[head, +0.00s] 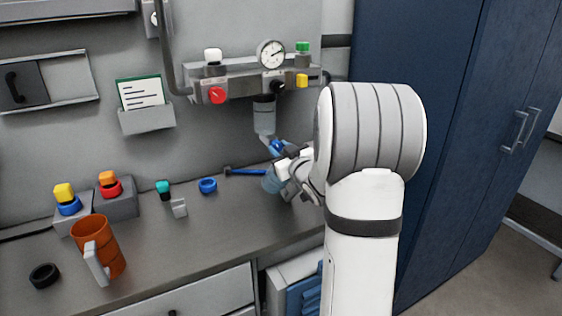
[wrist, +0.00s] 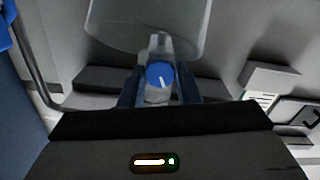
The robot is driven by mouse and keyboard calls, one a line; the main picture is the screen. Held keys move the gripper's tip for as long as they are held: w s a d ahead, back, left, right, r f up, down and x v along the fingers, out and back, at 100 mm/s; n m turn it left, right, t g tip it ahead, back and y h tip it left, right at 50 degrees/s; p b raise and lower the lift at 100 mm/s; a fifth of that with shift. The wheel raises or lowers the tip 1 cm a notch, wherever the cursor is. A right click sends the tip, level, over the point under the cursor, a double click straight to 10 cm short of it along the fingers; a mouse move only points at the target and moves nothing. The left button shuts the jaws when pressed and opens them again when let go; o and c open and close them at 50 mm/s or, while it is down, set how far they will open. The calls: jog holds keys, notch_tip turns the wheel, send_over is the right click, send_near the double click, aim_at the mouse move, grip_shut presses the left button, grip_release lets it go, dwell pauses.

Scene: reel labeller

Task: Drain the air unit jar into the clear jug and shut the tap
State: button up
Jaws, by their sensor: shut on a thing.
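The air unit jar (head: 264,117) hangs under the metal manifold on the back wall. Below it, the blue tap knob (wrist: 160,75) sits between the two fingers of my gripper (wrist: 160,90), which is shut on it; a white line on the knob runs nearly along the spout (wrist: 158,43). The wrist view appears upside down. The clear jug (head: 270,182) stands on the bench below the tap, partly hidden by my gripper; it also fills the top of the wrist view (wrist: 145,22), next to the spout. I cannot tell its liquid level.
The manifold (head: 235,83) carries a gauge (head: 271,54), a red knob (head: 217,95) and other coloured fittings. An orange mug (head: 98,245), a black ring (head: 44,275), a blue ring (head: 208,186) and a blue-handled tool (head: 247,171) lie on the bench. A blue cabinet (head: 420,55) stands right.

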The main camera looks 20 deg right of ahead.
jog(key=shift+n+b, duration=0.6)
jog(key=shift+n, duration=0.2)
jog(key=o, duration=1)
jog(key=shift+c, duration=0.2)
jog(key=s, duration=0.7)
jog(key=shift+s+d, duration=0.15)
jog(key=shift+s, duration=0.25)
